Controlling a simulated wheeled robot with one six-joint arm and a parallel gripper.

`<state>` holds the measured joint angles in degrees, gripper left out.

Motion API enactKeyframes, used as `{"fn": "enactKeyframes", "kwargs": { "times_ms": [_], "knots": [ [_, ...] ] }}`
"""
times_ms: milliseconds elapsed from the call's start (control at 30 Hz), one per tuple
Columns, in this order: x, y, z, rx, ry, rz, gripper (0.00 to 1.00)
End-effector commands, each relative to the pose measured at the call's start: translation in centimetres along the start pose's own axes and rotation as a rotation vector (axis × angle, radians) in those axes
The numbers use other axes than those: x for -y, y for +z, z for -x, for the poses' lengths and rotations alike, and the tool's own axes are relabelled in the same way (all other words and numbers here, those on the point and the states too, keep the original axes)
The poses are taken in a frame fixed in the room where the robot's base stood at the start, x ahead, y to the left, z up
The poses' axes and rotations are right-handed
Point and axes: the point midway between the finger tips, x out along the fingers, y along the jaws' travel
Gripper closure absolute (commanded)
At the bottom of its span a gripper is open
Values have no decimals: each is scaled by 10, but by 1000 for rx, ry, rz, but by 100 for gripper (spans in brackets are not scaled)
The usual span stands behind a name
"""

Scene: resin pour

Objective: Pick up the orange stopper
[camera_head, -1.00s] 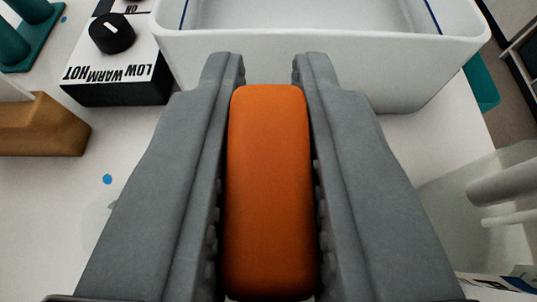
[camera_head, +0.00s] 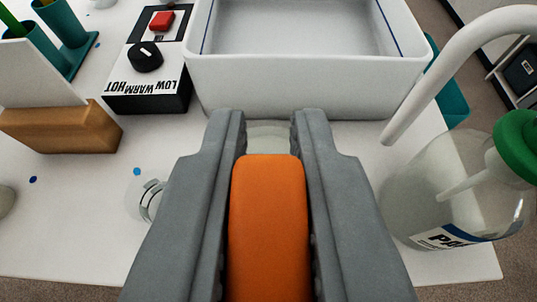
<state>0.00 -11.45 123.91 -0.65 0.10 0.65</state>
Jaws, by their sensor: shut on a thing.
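The orange stopper (camera_head: 268,228) is a rounded orange block in the lower middle of the view. My gripper (camera_head: 268,130) is shut on it, with a grey finger along each side. The stopper sits back between the fingers, and its lower end runs out of the picture. A pale, clear round thing (camera_head: 268,134) shows just beyond the stopper between the fingertips; the rest of it is hidden.
A white basin (camera_head: 300,86) stands ahead. A control box (camera_head: 150,102) with a black knob is left of it, near a wooden block (camera_head: 62,128) holding a white card. A clear bottle (camera_head: 440,205) with green cap and curved spout stands close at right.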

Motion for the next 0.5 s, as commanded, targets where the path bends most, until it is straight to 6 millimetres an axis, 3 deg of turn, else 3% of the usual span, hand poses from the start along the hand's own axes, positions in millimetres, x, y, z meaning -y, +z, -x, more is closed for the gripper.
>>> {"fn": "enactKeyframes", "kwargs": {
  "times_ms": [200,500],
  "knots": [
    [0,17,45,-3,0,0,100],
    [0,37,92,-2,0,0,100]
  ]
}}
